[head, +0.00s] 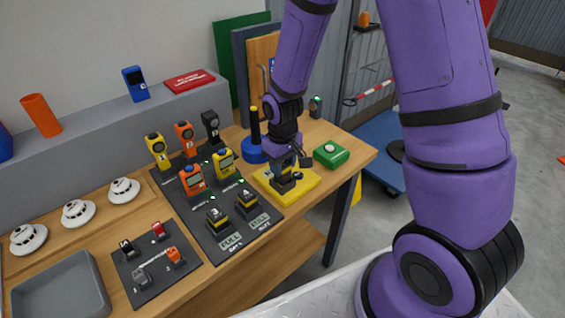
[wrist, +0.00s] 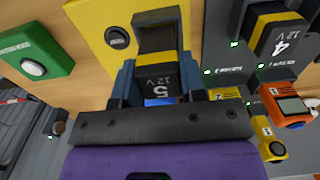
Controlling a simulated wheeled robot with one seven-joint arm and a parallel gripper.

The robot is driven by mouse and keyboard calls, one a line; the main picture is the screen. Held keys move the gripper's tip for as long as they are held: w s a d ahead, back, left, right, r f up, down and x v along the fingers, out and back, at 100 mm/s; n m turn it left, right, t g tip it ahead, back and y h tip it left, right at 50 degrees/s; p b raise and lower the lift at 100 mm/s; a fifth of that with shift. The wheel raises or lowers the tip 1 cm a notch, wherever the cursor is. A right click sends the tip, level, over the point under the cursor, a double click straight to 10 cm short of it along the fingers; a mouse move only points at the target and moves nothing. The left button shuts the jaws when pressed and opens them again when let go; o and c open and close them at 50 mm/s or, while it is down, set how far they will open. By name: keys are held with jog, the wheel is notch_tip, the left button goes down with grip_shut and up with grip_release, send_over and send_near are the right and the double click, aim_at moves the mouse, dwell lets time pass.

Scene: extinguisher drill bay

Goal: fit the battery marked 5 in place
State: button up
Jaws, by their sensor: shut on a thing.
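My gripper (head: 285,163) is shut on the black and yellow battery marked 5 (wrist: 160,80), with one finger on each side of it in the wrist view. The label reads 5 and 12 V, upside down there. The battery is at the yellow unit (head: 308,181), which has a round dark button beside the battery in the wrist view (wrist: 116,38). Whether the battery is fully seated or just above the unit I cannot tell; its lower part is hidden. Another battery, marked 4 (wrist: 283,42), stands on the dark mat.
A green box with a white button (head: 331,154) stands right of the yellow unit. A blue base with a black post (head: 254,147) is behind it. The dark mat (head: 200,210) to the left holds orange and yellow devices and batteries by FULL labels. A grey tray (head: 62,290) lies front left.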

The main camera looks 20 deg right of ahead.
jog(key=shift+f, duration=1.15)
dwell(0.8)
jog(key=o, duration=1.5)
jog(key=shift+r, duration=3.5)
